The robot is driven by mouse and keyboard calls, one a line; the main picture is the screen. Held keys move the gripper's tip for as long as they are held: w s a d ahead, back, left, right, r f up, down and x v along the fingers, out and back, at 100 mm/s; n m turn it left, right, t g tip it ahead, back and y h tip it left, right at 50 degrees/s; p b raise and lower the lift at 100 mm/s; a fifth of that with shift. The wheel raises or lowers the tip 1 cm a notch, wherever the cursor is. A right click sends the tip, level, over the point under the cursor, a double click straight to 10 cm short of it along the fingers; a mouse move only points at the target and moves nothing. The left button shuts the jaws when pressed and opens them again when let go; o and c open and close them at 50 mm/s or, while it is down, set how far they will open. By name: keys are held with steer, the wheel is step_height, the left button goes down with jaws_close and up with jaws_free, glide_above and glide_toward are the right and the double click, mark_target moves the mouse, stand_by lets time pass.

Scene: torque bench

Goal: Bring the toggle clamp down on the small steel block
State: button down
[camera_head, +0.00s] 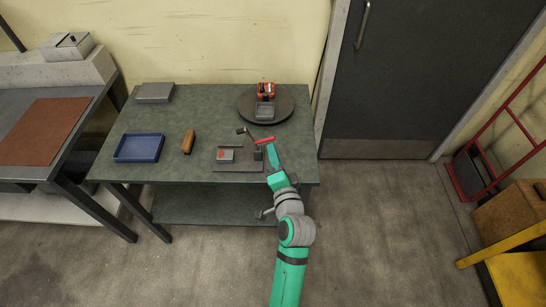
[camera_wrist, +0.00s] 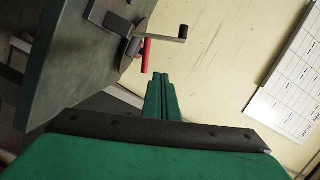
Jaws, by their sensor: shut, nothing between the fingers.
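The toggle clamp (camera_head: 258,155) stands at the right part of a dark base plate (camera_head: 240,168) near the table's front edge. Its red handle (camera_head: 264,140) shows above it, and a thin arm with a dark tip (camera_head: 241,130) reaches up and left, raised above the plate. The small steel block (camera_head: 226,156), grey with a reddish mark, sits on the plate left of the clamp, apart from the arm's tip. My gripper (camera_head: 271,148) is shut and empty, close to the red handle; contact cannot be told there. The wrist view shows the handle (camera_wrist: 145,55) apart from the fingertips (camera_wrist: 163,76).
A blue tray (camera_head: 138,148), a brown-handled tool (camera_head: 188,142) and a grey slab (camera_head: 155,92) lie on the green table (camera_head: 200,115) to the left. A round turntable (camera_head: 245,106) with a red-and-grey item (camera_head: 265,90) is behind the clamp.

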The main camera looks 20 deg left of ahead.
steer(key=w+a+f, duration=0.2)
steer(key=w+a, duration=0.2)
steer(key=a, duration=0.2)
steer(key=shift+w+a, duration=0.25)
steer(key=shift+a, duration=0.1)
steer(key=shift+d, duration=0.15)
